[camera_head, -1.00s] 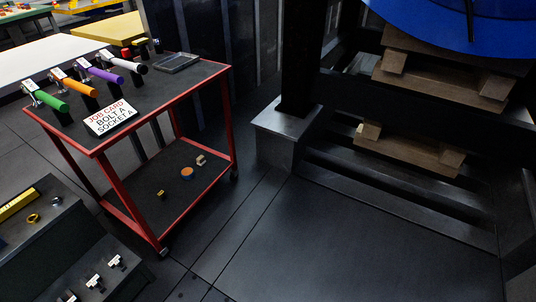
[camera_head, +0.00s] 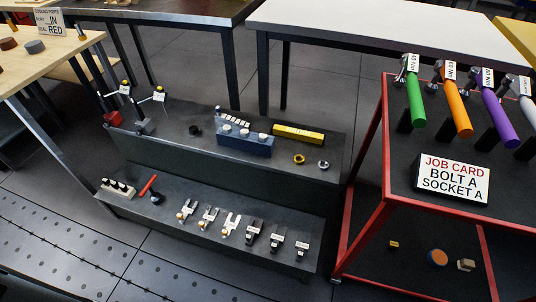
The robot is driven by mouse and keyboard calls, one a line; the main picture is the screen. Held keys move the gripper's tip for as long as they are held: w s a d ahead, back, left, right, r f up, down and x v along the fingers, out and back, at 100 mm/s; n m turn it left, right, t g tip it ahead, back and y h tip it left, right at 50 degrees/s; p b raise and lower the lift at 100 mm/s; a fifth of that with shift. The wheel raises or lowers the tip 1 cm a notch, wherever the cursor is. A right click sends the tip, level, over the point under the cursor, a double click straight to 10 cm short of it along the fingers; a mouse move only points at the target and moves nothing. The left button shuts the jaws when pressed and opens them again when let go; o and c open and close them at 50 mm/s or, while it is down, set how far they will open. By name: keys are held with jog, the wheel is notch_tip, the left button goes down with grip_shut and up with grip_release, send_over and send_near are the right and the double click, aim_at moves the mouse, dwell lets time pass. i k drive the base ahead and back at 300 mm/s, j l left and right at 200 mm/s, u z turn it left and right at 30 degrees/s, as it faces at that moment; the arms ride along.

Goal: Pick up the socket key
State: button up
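No object in view is labelled as the socket key, and I cannot tell which one it is. A row of small tagged metal pieces (camera_head: 231,225) stands on the lower step of the dark bench. A red bar (camera_head: 148,185) with a dark end lies left of them, beside a small rack of pegs (camera_head: 119,188). The job card (camera_head: 453,180) on the red cart reads "JOB CARD BOLT A SOCKET A". My gripper is not in view.
The red-framed cart (camera_head: 360,206) carries green, orange and purple handled wrenches. The dark stepped bench (camera_head: 180,165) also holds a blue block (camera_head: 244,140), a yellow bar (camera_head: 298,134) and two rings. A white table (camera_head: 350,22) stands behind. Floor is open at lower left.

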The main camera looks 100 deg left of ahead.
aim_at(156, 199)
jog(key=i+u, duration=0.15)
jog(key=u, duration=0.3)
jog(key=i+u, duration=0.1)
jog(key=u, duration=0.35)
jog(key=i+l+u, duration=0.1)
jog(key=u, duration=0.4)
jog(key=i+l+u, duration=0.1)
jog(key=u, duration=0.35)
jog(key=l+u, duration=0.25)
jog(key=u, duration=0.2)
jog(key=i+l+u, duration=0.1)
jog(key=u, duration=0.35)
jog(key=l+u, duration=0.3)
jog(key=u, duration=0.2)
jog(key=k+j+u, duration=0.3)
jog(key=u, duration=0.15)
jog(key=k+j+u, duration=0.15)
jog(key=j, duration=0.2)
jog(key=l, duration=0.2)
jog(key=i+j+u, duration=0.15)
jog(key=i, duration=0.15)
jog(key=i+u, duration=0.2)
jog(key=i, duration=0.15)
jog(key=i+j+z, duration=0.2)
jog(key=i+j, duration=0.2)
